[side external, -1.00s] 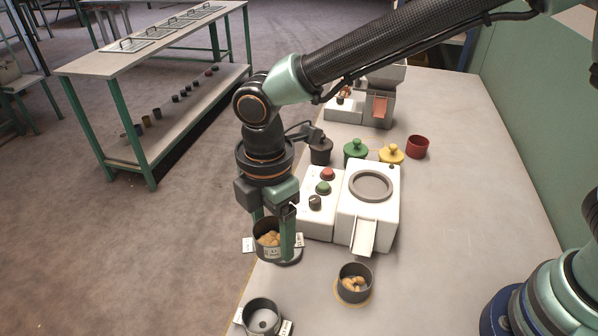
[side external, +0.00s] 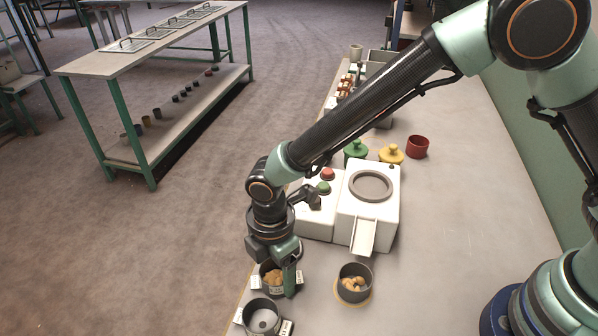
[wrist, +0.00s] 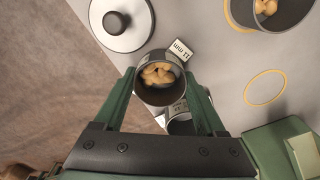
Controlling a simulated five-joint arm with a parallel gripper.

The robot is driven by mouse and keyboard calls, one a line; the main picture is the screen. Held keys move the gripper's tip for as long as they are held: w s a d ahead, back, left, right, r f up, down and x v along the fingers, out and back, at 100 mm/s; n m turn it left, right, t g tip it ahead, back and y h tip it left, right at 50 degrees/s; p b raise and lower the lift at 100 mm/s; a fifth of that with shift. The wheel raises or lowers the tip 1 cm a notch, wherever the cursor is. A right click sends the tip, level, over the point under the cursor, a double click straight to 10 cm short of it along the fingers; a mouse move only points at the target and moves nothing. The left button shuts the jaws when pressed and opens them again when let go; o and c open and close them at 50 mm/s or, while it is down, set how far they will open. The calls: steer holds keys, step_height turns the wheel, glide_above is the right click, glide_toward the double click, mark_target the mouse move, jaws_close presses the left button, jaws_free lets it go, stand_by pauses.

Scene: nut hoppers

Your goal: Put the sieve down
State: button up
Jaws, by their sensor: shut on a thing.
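The sieve (side external: 271,289) is a dark, round cup with tan nuts in it and pale tags at its sides. My gripper (side external: 274,281) points down near the table's left edge and is shut on it, with a green finger on each side. In the wrist view, the sieve (wrist: 158,97) sits upright between the fingertips of my gripper (wrist: 160,80), its nuts showing inside. The hand hides part of it in the side view, and I cannot tell whether its bottom touches the table.
A grey cup (side external: 262,304) stands close in front of the sieve. To the right, a dark bowl of nuts (side external: 354,270) stands on a yellow ring. Behind is a white machine (side external: 385,215) with a chute. A white disc (wrist: 108,36) and an empty yellow circle (wrist: 248,92) show in the wrist view.

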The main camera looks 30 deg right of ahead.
mark_target(277, 283)
steer(key=shift+f, duration=0.1)
steer(key=o, duration=1.4)
steer(key=shift+c, duration=0.2)
step_height(277, 283, up, 12)
steer(key=w+d+r+m+t+y, duration=0.1)
steer(key=d+r+m, duration=0.3)
steer(key=d, duration=0.3)
steer(key=w+d+r+m+t, duration=0.1)
steer(key=w+d+r+m, duration=0.1)
steer(key=d+r+m, duration=0.4)
steer(key=s+d+m+t, duration=0.1)
steer(key=s+d+m, duration=0.1)
steer(key=d, duration=0.4)
steer(key=s+d+r+m+t, duration=0.1)
steer(key=s+d+m, duration=0.1)
steer(key=d+m, duration=0.2)
steer(key=s+d+m+t+h, duration=0.1)
steer(key=d+m, duration=0.3)
steer(key=d, duration=0.4)
steer(key=shift+s+r+t, duration=0.3)
steer(key=shift+s+r, duration=0.1)
steer(key=shift+s, duration=0.45)
steer(key=shift+a, duration=0.1)
